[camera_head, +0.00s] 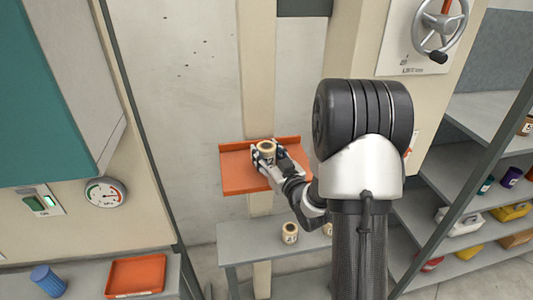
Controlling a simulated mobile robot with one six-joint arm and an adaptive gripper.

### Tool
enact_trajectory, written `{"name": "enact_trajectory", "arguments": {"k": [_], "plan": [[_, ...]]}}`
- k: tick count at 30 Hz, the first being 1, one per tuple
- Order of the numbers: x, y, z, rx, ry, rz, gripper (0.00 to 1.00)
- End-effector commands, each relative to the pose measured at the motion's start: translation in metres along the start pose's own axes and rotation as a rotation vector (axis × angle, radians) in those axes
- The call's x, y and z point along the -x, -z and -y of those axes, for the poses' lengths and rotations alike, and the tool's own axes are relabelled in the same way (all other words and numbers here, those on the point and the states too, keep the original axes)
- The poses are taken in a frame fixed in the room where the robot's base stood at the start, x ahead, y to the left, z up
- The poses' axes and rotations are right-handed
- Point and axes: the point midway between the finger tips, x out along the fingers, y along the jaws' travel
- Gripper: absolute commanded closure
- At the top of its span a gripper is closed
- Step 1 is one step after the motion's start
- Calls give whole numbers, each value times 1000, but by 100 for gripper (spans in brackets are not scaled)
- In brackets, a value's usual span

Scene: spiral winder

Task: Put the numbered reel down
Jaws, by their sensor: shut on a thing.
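The numbered reel (267,147) is a small tan cylinder with a dark hole in its top and a dark mark on its side. My gripper (266,155) is shut on it and holds it upright over the orange wall shelf (236,178). I cannot tell whether the reel's base touches the shelf, as the fingers hide it. Another tan reel (289,233) with a dark mark stands on the grey bench below. A further reel (327,229) beside it is partly hidden by my arm.
A red tray (136,275) and a blue ribbed cylinder (48,280) sit on the left counter. A gauge (106,193) and a switch panel (41,202) are on the left wall. A handwheel (437,30) is at upper right, above shelves (455,187) of containers.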

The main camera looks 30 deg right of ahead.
Motion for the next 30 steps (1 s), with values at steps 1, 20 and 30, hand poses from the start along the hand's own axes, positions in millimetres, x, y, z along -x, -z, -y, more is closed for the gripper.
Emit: {"name": "enact_trajectory", "arguments": {"k": [1,20,30], "plan": [[0,-2,0,0,0,0,80],[0,-3,0,-1,0,1,35],[30,-1,-1,-2,-4,2,35]]}}
